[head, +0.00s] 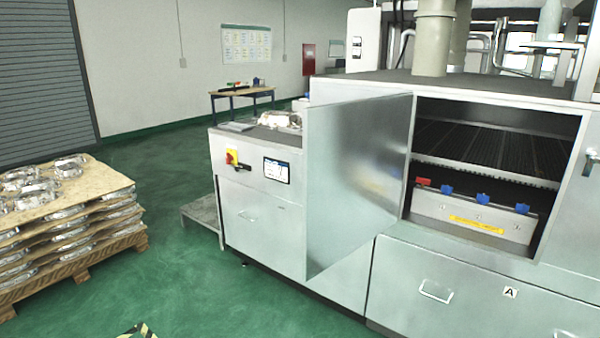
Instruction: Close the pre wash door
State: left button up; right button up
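The pre wash door (358,175) is a flat metal panel on the front of the large metal washing machine (265,225). It stands open, swung out to the left, with its hinge side along the left edge of the opening. The opening shows a dark slatted interior (490,145) and a metal box (470,218) with a red handle, several blue handles and a yellow label. Neither of my grippers is in view.
A pallet (70,235) stacked with castings stands at the left on the green floor (190,280). Floor in front of the machine is clear. Drawers (440,290) below the opening are shut. A control panel (277,170) is left of the door. A table (242,93) stands behind.

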aim_at(354, 151)
jog(key=i+j+z, duration=0.1)
jog(key=i, duration=0.25)
jog(key=i+j, duration=0.2)
jog(key=i, duration=0.2)
jog(key=i+j+z, duration=0.15)
jog(key=i, duration=0.2)
jog(key=i+j+z, duration=0.15)
jog(key=z, duration=0.25)
jog(key=i+j+z, duration=0.2)
jog(key=z, duration=0.2)
jog(key=i+j+z, duration=0.35)
jog(key=j+z, duration=0.2)
jog(key=z, duration=0.2)
jog(key=i+j+z, duration=0.15)
jog(key=j+z, duration=0.35)
jog(key=j, duration=0.15)
jog(key=j+z, duration=0.5)
jog(key=j, duration=0.2)
